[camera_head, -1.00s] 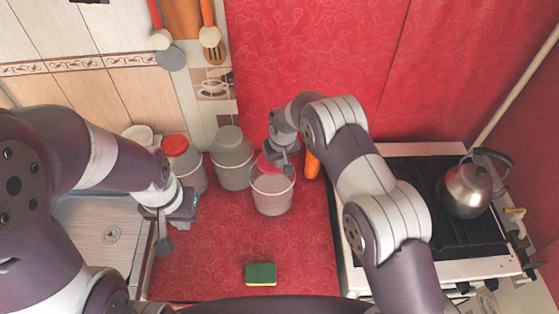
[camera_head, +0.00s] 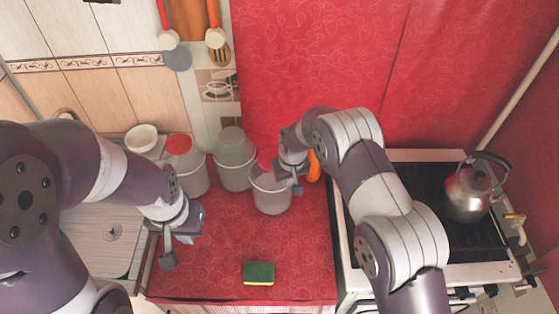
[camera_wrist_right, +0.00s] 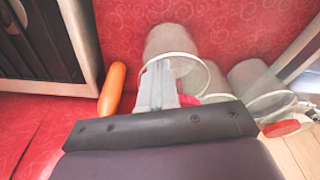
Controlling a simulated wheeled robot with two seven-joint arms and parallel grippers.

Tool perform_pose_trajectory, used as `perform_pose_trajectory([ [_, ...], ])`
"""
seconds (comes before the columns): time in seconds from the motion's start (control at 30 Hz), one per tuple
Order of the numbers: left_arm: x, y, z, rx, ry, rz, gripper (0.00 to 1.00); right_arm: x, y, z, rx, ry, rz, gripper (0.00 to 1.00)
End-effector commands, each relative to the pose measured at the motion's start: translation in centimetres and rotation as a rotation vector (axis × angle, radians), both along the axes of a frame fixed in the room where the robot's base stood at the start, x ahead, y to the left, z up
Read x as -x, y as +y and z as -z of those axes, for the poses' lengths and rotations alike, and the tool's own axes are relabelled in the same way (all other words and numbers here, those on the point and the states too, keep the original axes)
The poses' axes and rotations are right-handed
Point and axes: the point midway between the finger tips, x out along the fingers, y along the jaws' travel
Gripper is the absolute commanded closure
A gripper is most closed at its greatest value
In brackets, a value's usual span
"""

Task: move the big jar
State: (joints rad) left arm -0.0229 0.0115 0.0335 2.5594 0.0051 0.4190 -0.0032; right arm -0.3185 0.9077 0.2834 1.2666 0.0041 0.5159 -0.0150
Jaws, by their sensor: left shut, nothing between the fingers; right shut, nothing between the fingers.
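Three translucent grey jars stand on the red counter. One has a red lid (camera_head: 179,145) and stands at the left. One with a grey lid (camera_head: 234,162) stands in the middle. The front jar (camera_head: 271,194) has a white rim and some red at its top; which is the big one I cannot tell for sure. My right gripper (camera_head: 291,185) is shut and empty at the front jar's right upper side, partly covering its top. In the right wrist view the gripper (camera_wrist_right: 160,90) overlaps that jar (camera_wrist_right: 175,45); contact is unclear.
A green and yellow sponge (camera_head: 259,274) lies at the counter's front. A stove with a kettle (camera_head: 468,194) is at the right. A white bowl (camera_head: 141,138) stands at the back left.

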Motion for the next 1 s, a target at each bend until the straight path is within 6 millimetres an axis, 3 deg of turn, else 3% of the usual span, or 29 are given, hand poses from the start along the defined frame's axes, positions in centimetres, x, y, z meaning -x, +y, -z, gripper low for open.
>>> perform_pose_trajectory([
  [0.87,0.0,0.0,0.0,0.000,0.000,0.000,1.00,-0.1,0.0,-0.1,-0.001,-0.003,0.000,1.00],
  [1.0,0.0,0.0,-0.7,0.000,0.000,0.000,1.00,-0.1,0.0,-1.3,-0.002,-0.005,0.000,1.00],
])
